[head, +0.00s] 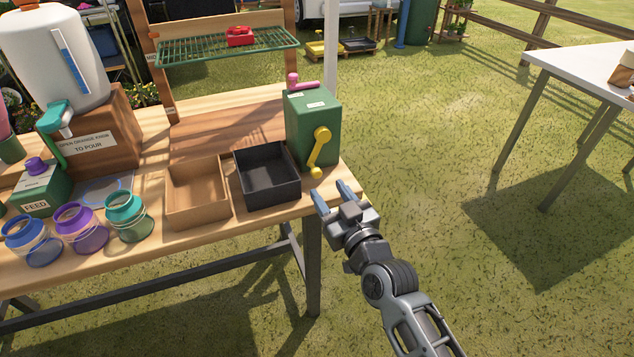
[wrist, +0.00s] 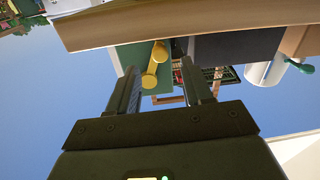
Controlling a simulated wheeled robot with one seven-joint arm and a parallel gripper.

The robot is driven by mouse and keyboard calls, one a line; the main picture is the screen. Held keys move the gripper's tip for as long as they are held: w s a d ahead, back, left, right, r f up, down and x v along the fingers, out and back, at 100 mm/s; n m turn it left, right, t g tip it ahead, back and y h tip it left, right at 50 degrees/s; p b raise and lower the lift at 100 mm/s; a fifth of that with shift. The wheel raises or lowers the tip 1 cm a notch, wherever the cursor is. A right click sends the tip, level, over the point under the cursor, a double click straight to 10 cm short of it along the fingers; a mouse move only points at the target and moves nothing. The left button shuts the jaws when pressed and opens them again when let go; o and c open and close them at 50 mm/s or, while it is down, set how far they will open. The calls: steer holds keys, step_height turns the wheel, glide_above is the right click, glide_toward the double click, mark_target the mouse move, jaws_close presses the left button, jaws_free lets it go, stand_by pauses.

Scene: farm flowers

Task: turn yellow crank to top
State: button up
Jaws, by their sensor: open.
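The yellow crank (head: 319,152) is on the front face of a green box (head: 299,126) at the table's right end. Its arm points down and slightly left from its hub, with the knob at the bottom. My gripper (head: 334,195) is open and empty, just off the table's front right corner, lower and nearer than the crank. In the wrist view, which looks upside down, the crank (wrist: 154,68) shows beyond and between the open fingers (wrist: 160,84). I see no contact between the fingers and the crank.
A black tray (head: 268,200) and a brown tray (head: 199,218) stand left of the green box. A pink lever (head: 303,85) is on the box top. The table edge (head: 258,221) lies close to my gripper. Open grass (head: 430,150) is on the right.

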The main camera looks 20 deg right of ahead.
mark_target(318, 176)
steer(key=w, duration=0.7)
steer(key=shift+w+a, duration=0.2)
steer(key=shift+w, duration=0.05)
jaws_close()
stand_by(0.4)
